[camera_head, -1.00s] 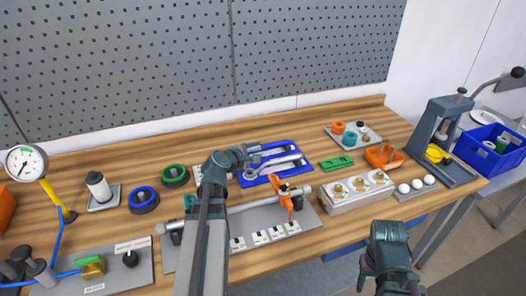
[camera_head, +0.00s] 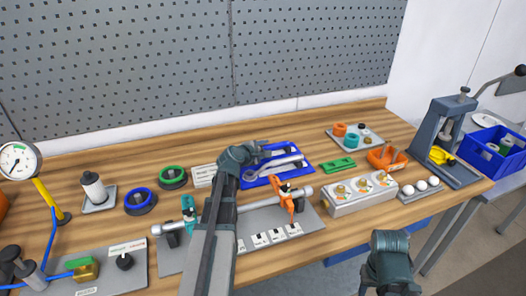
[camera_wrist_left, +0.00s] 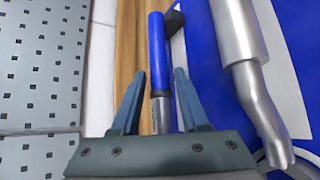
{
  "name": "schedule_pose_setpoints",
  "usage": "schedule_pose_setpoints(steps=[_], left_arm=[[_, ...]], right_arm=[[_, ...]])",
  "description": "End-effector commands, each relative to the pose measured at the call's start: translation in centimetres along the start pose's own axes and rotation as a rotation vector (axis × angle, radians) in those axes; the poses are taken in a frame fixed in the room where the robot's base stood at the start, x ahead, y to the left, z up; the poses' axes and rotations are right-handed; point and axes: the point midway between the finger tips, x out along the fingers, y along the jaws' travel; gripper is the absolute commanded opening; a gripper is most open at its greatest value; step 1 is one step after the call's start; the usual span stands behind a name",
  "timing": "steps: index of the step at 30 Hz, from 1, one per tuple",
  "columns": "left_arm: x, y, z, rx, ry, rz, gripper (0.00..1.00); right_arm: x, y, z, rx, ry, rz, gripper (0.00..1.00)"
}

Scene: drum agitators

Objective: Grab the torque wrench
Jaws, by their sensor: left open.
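The torque wrench, a slim tool with a blue handle (camera_wrist_left: 157,45) and a metal shaft, lies along the side of a blue tray (camera_wrist_left: 200,45) in the left wrist view. My left gripper (camera_wrist_left: 157,78) is open, with one finger on each side of the tool in the picture; I cannot tell whether they touch it. In the head view my left gripper (camera_head: 252,150) is at the left end of the blue tray (camera_head: 304,167) and hides part of it. The end of my right arm (camera_head: 390,255) is low at the right; its fingers cannot be made out.
A thicker metal tool (camera_wrist_left: 240,45) lies on the tray beside the wrench. A pegboard wall (camera_head: 300,55) rises behind the bench.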

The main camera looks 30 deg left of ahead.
Motion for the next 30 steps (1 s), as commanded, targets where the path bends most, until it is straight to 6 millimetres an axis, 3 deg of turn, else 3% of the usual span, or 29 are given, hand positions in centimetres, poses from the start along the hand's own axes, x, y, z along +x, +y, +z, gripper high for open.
schedule_pose_setpoints(steps=[2,9,30], left_arm=[[-0.06,0.01,0.02,0.0,0.0,0.0,0.43],[-0.07,0.0,0.01,0.0,0.0,0.0,0.0],[-0.09,-0.03,0.02,0.001,0.0,-0.001,0.0]], right_arm=[[-0.04,0.0,0.0,0.0,0.0,0.0,0.5],[-0.04,0.0,0.0,0.0,0.0,0.0,0.5],[-0.03,0.0,0.0,0.0,0.0,0.0,0.5]])
